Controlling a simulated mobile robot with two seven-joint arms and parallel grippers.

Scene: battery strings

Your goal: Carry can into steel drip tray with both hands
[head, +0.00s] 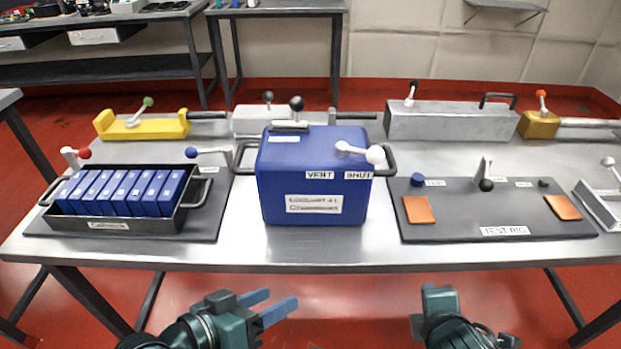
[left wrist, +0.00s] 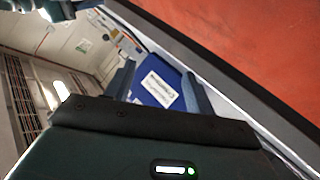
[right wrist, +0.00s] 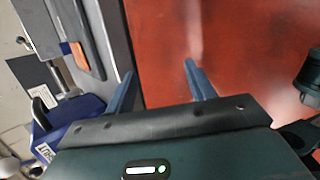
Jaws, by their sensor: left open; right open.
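The can is a blue box (head: 310,180) with a label, a black knob on top, a white-knobbed lever by the VENT and SHUT labels, and a dark handle on each side. It stands upright mid-table. My left gripper (head: 276,304) is open and empty in front of the table edge, below and left of the can. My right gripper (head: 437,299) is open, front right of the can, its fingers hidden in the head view. The can also shows in the left wrist view (left wrist: 154,92) and right wrist view (right wrist: 84,108). A steel tray (head: 597,207), partly cut off, lies at the right edge.
A black carrier (head: 110,226) of blue cells stands left on a dark mat. A yellow holder (head: 140,125) and a long grey box (head: 450,122) stand behind. Bare table shows around the can.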

